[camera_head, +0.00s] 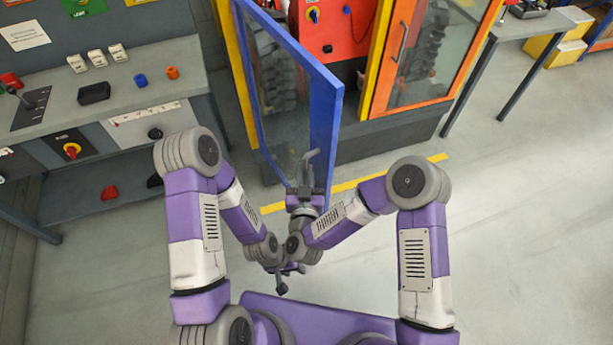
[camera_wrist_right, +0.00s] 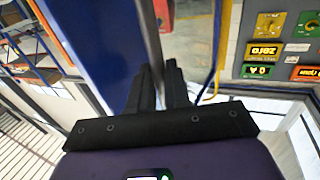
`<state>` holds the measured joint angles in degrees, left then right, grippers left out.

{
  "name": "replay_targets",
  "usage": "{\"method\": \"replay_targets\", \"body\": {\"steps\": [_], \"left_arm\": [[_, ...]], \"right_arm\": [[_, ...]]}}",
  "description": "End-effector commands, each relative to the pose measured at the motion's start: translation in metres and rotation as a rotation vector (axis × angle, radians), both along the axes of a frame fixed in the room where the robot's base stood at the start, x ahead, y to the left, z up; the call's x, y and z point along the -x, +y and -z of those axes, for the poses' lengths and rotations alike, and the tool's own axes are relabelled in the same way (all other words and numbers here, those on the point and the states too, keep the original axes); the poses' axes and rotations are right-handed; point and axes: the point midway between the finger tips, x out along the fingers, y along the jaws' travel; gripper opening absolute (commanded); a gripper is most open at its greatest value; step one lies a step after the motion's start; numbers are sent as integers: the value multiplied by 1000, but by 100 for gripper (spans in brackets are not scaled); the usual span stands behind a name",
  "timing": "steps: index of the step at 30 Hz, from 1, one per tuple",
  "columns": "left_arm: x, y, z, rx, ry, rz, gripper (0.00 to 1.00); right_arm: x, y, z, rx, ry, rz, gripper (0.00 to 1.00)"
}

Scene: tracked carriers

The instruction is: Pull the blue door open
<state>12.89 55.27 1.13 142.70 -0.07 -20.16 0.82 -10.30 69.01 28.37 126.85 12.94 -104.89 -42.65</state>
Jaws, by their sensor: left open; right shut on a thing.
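The blue door (camera_head: 325,110) has a blue frame around a clear pane and stands swung out from the machine cabinet, towards me. It also shows as a blue panel in the right wrist view (camera_wrist_right: 95,45). My right gripper (camera_head: 308,183) is at the door's near lower end. In the right wrist view its fingers (camera_wrist_right: 160,85) are closed on a thin grey upright bar (camera_wrist_right: 152,35), which looks like the door's handle. My left gripper (camera_head: 282,287) is open, lower and nearer my body, apart from the door. My wrists partly hide it.
An orange-framed door (camera_head: 397,55) is closed on the cabinet to the right. A grey workbench (camera_head: 130,85) with small parts stands at the left, and a grey table (camera_head: 530,25) at the upper right. The floor (camera_head: 520,200) at the right is clear, crossed by a yellow line.

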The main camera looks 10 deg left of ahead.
Motion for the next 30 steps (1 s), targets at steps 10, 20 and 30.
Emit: {"method": "replay_targets", "body": {"steps": [10,20,30], "left_arm": [[0,0,0,0,0,0,43],[0,0,0,0,0,0,43],[0,0,-6,0,0,0,43]], "right_arm": [[-3,5,-7,-13,-18,-5,23],[-1,2,-4,-8,-10,-2,34],[52,-4,-4,-5,-9,-10,34]]}}
